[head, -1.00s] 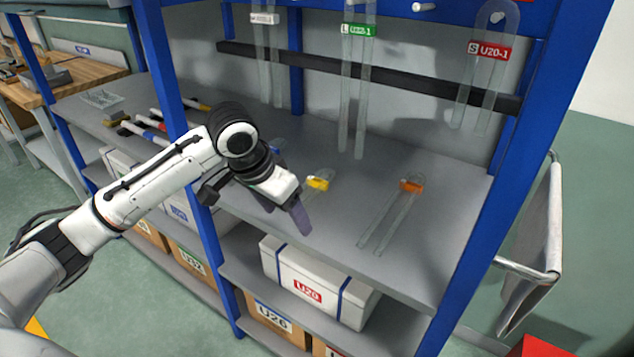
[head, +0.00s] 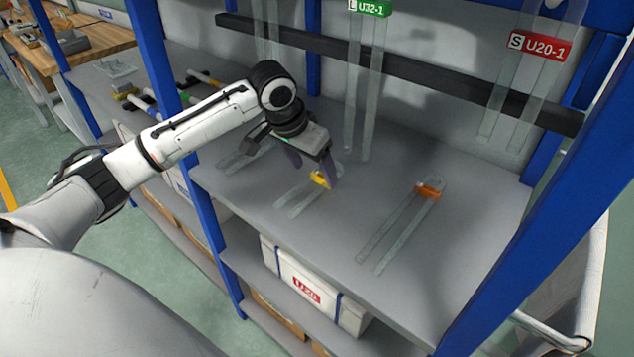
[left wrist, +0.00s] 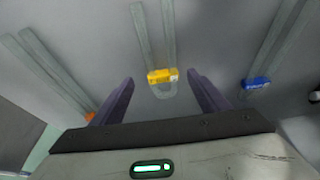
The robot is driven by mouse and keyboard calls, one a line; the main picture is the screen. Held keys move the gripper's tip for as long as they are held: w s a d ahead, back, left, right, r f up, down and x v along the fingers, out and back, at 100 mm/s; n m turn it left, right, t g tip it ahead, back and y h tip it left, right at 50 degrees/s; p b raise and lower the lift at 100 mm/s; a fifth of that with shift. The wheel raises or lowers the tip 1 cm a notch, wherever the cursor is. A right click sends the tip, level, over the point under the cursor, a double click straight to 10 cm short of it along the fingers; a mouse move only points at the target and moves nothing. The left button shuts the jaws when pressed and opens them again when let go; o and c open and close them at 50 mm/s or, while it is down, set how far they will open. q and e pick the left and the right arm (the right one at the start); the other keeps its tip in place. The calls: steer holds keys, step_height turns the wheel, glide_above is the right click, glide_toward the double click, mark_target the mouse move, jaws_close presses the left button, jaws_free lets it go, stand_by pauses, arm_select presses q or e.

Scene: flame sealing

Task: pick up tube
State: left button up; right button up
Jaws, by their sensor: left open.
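A clear U-shaped tube with a yellow tag (head: 319,179) lies on the grey shelf in the head view. In the left wrist view its yellow tag (left wrist: 162,76) shows between my fingers, with the bend toward my palm and the two legs running away. My left gripper (head: 315,178) is open just above this tube's bend, and its fingers are on both sides of the tag. A second clear tube with an orange tag (head: 428,191) lies to the right. A third tube with a blue tag (left wrist: 257,83) shows in the left wrist view. My right gripper is not in view.
Clear U tubes with a green label (head: 369,8) and a red label (head: 540,45) hang at the back near a black bar (head: 420,70). Blue posts (head: 175,130) frame the shelf. A white box (head: 300,285) stands on the shelf below.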

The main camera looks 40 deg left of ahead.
mark_target(320, 181)
arm_select(q)
steer(key=x, duration=0.3)
steer(key=shift+w+a+f, duration=0.2)
steer(key=shift+w, duration=0.1)
steer(key=shift+w+f, duration=0.1)
steer(key=shift+f, duration=0.1)
steer(key=c, duration=1.1)
steer(key=shift+c, duration=0.2)
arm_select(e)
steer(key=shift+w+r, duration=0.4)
arm_select(q)
steer(key=shift+r, duration=0.1)
